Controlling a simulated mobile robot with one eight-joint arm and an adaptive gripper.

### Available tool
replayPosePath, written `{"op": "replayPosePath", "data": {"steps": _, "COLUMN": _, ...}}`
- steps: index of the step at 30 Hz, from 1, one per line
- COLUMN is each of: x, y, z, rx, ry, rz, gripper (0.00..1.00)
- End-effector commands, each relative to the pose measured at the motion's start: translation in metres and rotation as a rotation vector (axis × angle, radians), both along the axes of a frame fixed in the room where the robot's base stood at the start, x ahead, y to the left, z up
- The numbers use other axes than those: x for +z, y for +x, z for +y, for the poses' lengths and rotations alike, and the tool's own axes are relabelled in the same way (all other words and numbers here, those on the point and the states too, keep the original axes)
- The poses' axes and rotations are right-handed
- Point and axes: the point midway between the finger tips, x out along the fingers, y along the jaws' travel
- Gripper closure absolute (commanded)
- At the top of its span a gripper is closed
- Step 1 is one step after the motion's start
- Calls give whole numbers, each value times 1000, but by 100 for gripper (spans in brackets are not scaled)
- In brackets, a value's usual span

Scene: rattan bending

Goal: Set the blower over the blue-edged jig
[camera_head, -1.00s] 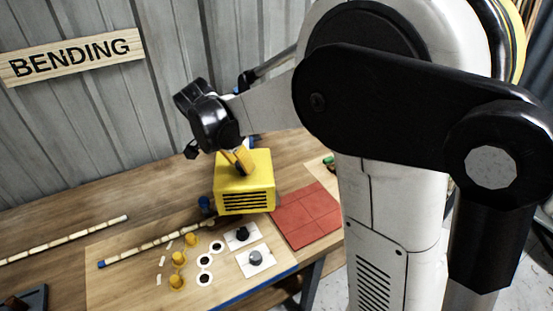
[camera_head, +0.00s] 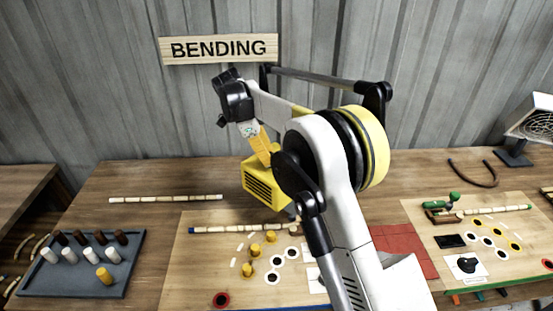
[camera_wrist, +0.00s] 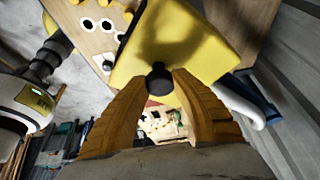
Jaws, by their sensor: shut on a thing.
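The blower (camera_head: 260,192) is a yellow box with a dark slotted grille. My gripper (camera_head: 264,158) is shut on its black top knob, which shows between the orange fingertips in the wrist view (camera_wrist: 160,82). The blower looks held up over the back part of the left board, the blue-edged jig (camera_head: 185,270); its exact height is unclear. A segmented rattan strip (camera_head: 235,229) with a blue end lies along the jig. The jig has yellow pegs (camera_head: 248,264) and white rings. My arm covers its right side.
A red mat (camera_head: 405,245) lies right of the jig. A second board (camera_head: 430,215) with a green clamp is farther right. A grey tray of pegs (camera_head: 60,280) stands at left. A loose strip (camera_head: 165,198) lies behind. A heater-like device (camera_head: 535,122) stands far right.

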Motion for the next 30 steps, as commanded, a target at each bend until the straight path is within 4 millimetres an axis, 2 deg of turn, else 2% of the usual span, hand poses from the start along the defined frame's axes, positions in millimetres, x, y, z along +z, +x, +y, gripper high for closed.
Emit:
{"op": "replayPosePath", "data": {"steps": 14, "x": 0, "y": 4, "z": 0, "rx": -9, "ry": -2, "rz": -3, "gripper": 100}}
{"op": "replayPosePath", "data": {"steps": 15, "x": 0, "y": 4, "z": 0, "rx": -9, "ry": -3, "rz": -3, "gripper": 57}}
{"op": "replayPosePath", "data": {"steps": 16, "x": 0, "y": 4, "z": 0, "rx": -9, "ry": -2, "rz": -3, "gripper": 48}}
{"op": "replayPosePath", "data": {"steps": 17, "x": 0, "y": 4, "z": 0, "rx": -9, "ry": -2, "rz": -3, "gripper": 44}}
{"op": "replayPosePath", "data": {"steps": 26, "x": 1, "y": 3, "z": 2, "rx": -7, "ry": -1, "rz": -1, "gripper": 44}}
{"op": "replayPosePath", "data": {"steps": 30, "x": 14, "y": 3, "z": 8, "rx": -6, "ry": -1, "rz": 0, "gripper": 44}}
